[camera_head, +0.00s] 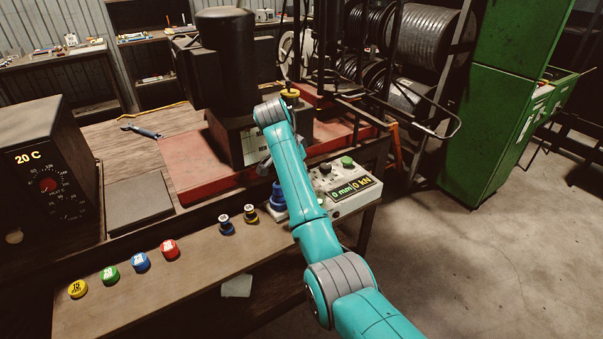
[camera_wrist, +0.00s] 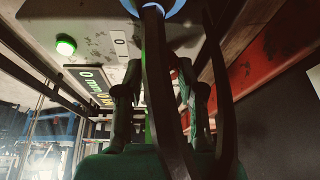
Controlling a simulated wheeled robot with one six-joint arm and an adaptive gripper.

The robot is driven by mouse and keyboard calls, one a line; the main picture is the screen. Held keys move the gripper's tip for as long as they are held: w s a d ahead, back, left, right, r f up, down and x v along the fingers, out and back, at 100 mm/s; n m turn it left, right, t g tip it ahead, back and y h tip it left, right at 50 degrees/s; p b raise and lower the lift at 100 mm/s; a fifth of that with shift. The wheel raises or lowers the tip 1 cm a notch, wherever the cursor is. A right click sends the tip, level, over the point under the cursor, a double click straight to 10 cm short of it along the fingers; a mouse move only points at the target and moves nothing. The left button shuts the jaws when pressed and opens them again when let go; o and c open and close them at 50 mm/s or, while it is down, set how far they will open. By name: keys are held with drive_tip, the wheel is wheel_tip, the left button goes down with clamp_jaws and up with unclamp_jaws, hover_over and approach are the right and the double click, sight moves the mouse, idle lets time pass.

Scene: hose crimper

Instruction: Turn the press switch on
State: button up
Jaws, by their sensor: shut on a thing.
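The press control box (camera_head: 350,201) stands at the bench's right front, its display (camera_head: 351,191) reading 0 mm and 0 kN. A green button (camera_head: 347,161) and a black knob (camera_head: 325,168) sit on it. A blue knob-like part (camera_head: 278,197), seemingly the press switch, shows at the box's left end, partly behind my arm. In the wrist view, my gripper (camera_wrist: 177,12) reaches the blue part (camera_wrist: 172,8) at the top edge and is shut on it. A "0" label (camera_wrist: 120,43) is beside it. The green button (camera_wrist: 66,46) is lit. The fingertips are mostly hidden in the head view.
The press (camera_head: 225,60) stands behind on a red base (camera_head: 190,165). Several coloured dies, including a red one (camera_head: 169,249), lie along the bench front (camera_head: 180,290). An oven-like box (camera_head: 45,165) stands left. A green cabinet (camera_head: 510,90) is at right. The right floor is clear.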

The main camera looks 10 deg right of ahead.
drive_tip(key=shift+m, duration=0.5)
drive_tip(key=shift+g, duration=0.3)
drive_tip(key=o, duration=1.1)
